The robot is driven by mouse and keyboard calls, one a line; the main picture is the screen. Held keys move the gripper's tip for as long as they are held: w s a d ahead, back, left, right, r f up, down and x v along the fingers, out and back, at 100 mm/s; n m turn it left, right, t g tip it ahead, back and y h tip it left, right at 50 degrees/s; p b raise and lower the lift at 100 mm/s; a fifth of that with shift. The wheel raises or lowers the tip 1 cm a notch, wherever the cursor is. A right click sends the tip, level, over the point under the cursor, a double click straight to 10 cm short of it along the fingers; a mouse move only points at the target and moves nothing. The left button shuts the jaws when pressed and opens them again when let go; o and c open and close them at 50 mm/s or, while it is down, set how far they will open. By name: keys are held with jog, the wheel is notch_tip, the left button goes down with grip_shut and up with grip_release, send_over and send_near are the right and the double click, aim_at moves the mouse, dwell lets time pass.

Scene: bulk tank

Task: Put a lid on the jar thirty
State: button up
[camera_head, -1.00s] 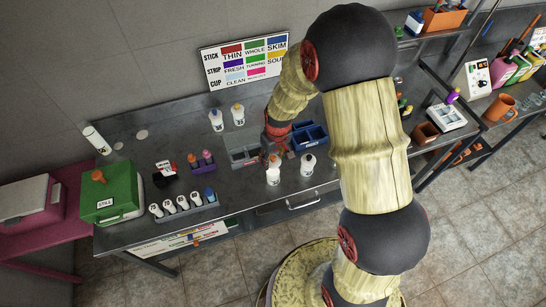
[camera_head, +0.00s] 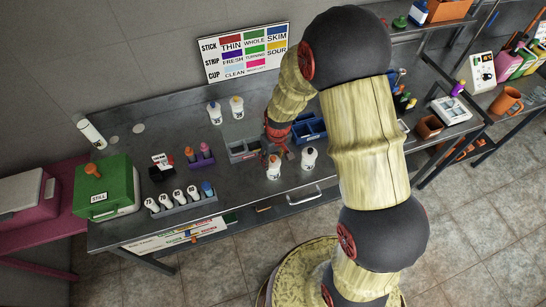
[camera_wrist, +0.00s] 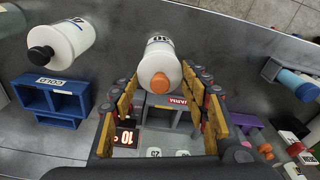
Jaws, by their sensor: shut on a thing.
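The jar thirty (camera_wrist: 160,55) is white, with a dark number on its side, and lies straight ahead in the wrist view. An orange lid (camera_wrist: 161,83) is at its near end, between my fingers. In the head view the same jar (camera_head: 274,171) stands upright near the front of the steel table, with orange at its top. My gripper (camera_wrist: 163,88) is shut on the orange lid, with a finger to either side. In the head view my gripper (camera_head: 288,147) is just above and behind the jar, partly hidden by my arm. Whether the lid is fully seated cannot be told.
A second white jar with a black lid (camera_wrist: 65,42) stands close beside. Blue bins marked COLD (camera_wrist: 55,98) and a grey divided tray (camera_head: 243,152) lie behind. A rack of white bottles (camera_head: 181,203) and a green box (camera_head: 108,187) stand to the left.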

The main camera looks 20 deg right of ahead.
jog(key=shift+f, duration=0.25)
jog(key=o, duration=1)
jog(key=r, duration=0.4)
jog(key=s+r, duration=0.1)
jog(key=r, duration=0.7)
jog(key=shift+s+d, duration=0.15)
jog(key=shift+d, duration=0.05)
